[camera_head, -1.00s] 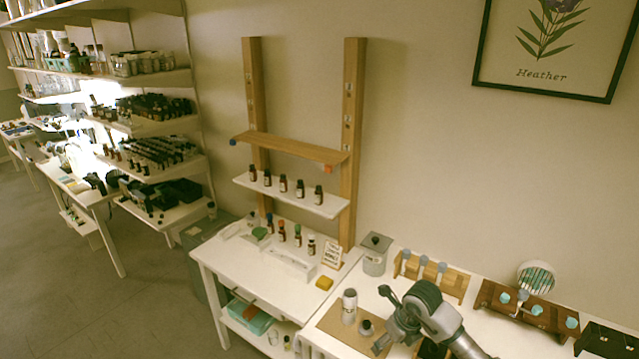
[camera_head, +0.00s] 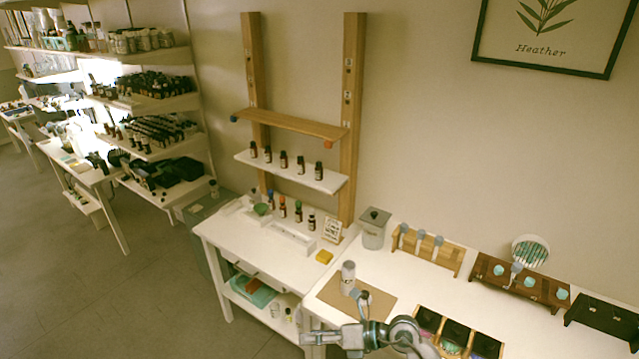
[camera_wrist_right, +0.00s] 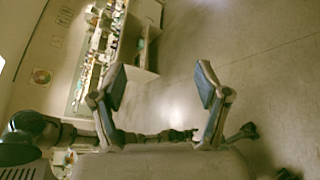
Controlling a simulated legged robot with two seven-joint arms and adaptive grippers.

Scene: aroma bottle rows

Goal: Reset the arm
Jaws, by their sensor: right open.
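My right gripper (camera_head: 336,320) is low in the head view, in front of the white worktable. Its fingers are spread apart. In the wrist view both fingers of my right gripper (camera_wrist_right: 160,80) stand wide open with nothing between them; the floor and a shelf show beyond. My left gripper does not show in the head view. A white-topped bottle (camera_head: 348,272) stands upright on a tan mat (camera_head: 376,300) just behind my right gripper. A small item beside it is partly hidden by the gripper.
A wooden stand with a white shelf (camera_head: 310,179) holds several brown bottles. More bottles stand on the table (camera_head: 240,250) below. A grey canister (camera_head: 374,232), a pipette rack (camera_head: 425,250), a dark wooden rack (camera_head: 500,285) and a divided box (camera_head: 455,332) occupy the right table.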

